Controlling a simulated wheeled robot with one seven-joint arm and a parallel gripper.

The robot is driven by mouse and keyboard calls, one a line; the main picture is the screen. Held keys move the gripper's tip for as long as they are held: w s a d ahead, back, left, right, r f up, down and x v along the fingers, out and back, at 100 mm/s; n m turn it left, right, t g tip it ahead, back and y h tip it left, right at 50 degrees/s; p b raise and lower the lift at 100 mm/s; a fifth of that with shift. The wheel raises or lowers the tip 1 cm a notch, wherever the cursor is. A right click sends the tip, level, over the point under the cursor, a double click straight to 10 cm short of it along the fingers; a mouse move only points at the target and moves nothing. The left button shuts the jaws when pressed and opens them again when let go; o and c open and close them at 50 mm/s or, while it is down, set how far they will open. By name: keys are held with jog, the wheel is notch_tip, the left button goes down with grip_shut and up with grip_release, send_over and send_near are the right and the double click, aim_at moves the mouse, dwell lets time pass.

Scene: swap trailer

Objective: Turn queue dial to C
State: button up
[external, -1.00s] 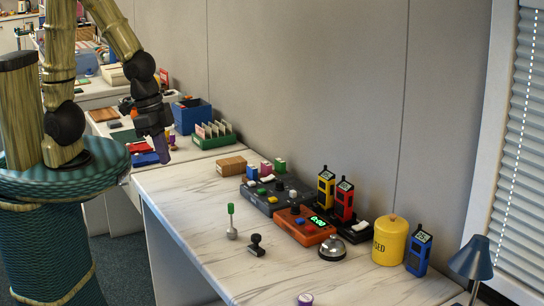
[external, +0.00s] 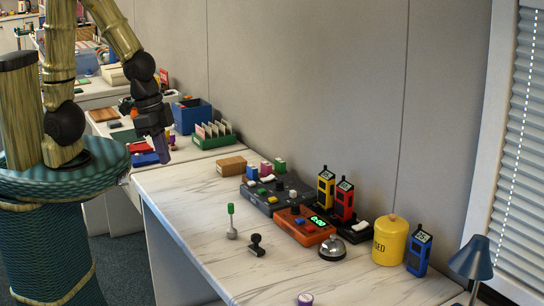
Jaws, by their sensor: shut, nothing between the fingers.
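A dark grey control box (external: 262,205) stands on the white marbled desk (external: 190,205), with small coloured buttons and a black knob (external: 279,185) on top. In front of it is an orange box (external: 301,232) with a green lit display and another black knob (external: 295,208). I cannot read any letters, so I cannot tell which knob is the queue dial or where it points. My gripper (external: 161,154) hangs pointing down near the desk's far left corner, well left of both boxes and touching neither. Its fingers are shut and small in this view.
A silver bell (external: 332,249), a black stamp (external: 256,245) and a green-topped stamp (external: 231,222) stand near the boxes. Yellow and red handhelds (external: 344,200) rise behind the orange box. A yellow canister (external: 390,240) is to the right. The desk's left part is clear.

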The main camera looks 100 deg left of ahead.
aim_at(279, 182)
jog(key=o, duration=0.4)
jog(key=shift+w, duration=0.1)
jog(key=shift+c, duration=0.2)
jog(key=o, duration=0.6)
jog(key=w+a+n, duration=0.3)
jog(key=w+a, duration=0.1)
jog(key=w, duration=0.1)
jog(key=shift+f, duration=0.25)
jog(key=w+a+f+n+g+y, duration=0.1)
jog(key=w+a+n, duration=0.3)
jog(key=a, duration=0.6)
jog(key=w+a+f+n+y, duration=0.2)
jog(key=a+n, duration=0.4)
jog(key=a, duration=0.3)
jog(key=w+a+f+n+g+y, duration=0.1)
jog(key=w+a+f+n, duration=0.2)
jog(key=a, duration=0.7)
jog(key=w+n, duration=0.2)
jog(key=w, duration=0.2)
jog(key=shift+a+g, duration=0.3)
jog(key=shift+f+y, duration=0.1)
jog(key=shift+y, duration=0.2)
jog(key=p+x, duration=0.2)
jog(key=x, duration=1.5)
jog(key=shift+f, duration=0.2)
jog(key=c, duration=1)
